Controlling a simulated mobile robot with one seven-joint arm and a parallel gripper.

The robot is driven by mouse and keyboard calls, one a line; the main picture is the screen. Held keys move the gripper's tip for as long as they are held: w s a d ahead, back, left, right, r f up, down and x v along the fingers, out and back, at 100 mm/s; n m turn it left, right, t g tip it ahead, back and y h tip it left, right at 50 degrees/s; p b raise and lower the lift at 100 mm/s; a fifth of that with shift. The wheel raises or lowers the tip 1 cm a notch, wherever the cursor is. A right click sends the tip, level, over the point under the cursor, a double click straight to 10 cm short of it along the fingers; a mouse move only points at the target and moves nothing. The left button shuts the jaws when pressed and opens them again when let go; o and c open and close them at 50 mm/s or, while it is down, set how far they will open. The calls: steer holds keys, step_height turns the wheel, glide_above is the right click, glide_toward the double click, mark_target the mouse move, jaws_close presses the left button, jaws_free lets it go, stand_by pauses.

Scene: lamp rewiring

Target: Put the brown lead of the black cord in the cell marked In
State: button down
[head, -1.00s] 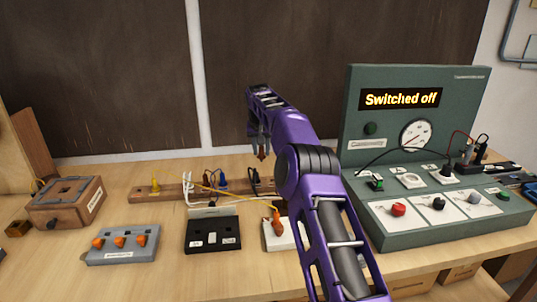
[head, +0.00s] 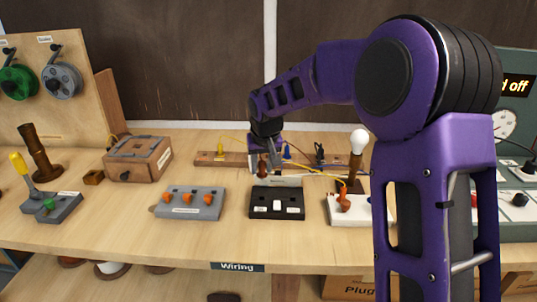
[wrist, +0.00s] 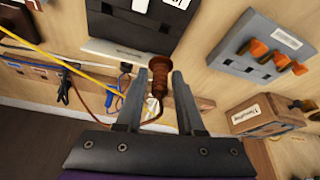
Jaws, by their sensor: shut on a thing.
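The brown lead (wrist: 160,72) has a ribbed brown end and a thin brown wire trailing from it. My gripper (wrist: 162,80) is shut on it, with a finger on each side. In the head view my gripper (head: 264,168) holds the brown lead (head: 262,165) just behind the black switch block (head: 263,194). The block has a white rocker in the middle and small white labels, too small to read. In the wrist view the block (wrist: 125,30) is at the top, ahead of the fingertips. Which cell is marked In cannot be told.
A wooden rack (head: 208,160) with coloured leads stands behind the block. A yellow wire (wrist: 50,60) runs to a white block (head: 366,216) on the right, near a bulb lamp (head: 358,141). A grey block (head: 188,201) with orange levers is left. Bare table lies in front.

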mark_target(261, 195)
steer(key=shift+s+a+f, duration=0.1)
steer(key=shift+s+f, duration=0.15)
steer(key=shift+s, duration=0.15)
steer(key=shift+f+b, duration=2.3)
steer(key=shift+f, duration=0.75)
steer(key=shift+f+b, duration=0.45)
steer(key=shift+f, duration=0.1)
steer(key=shift+c, duration=2.2)
jaws_free()
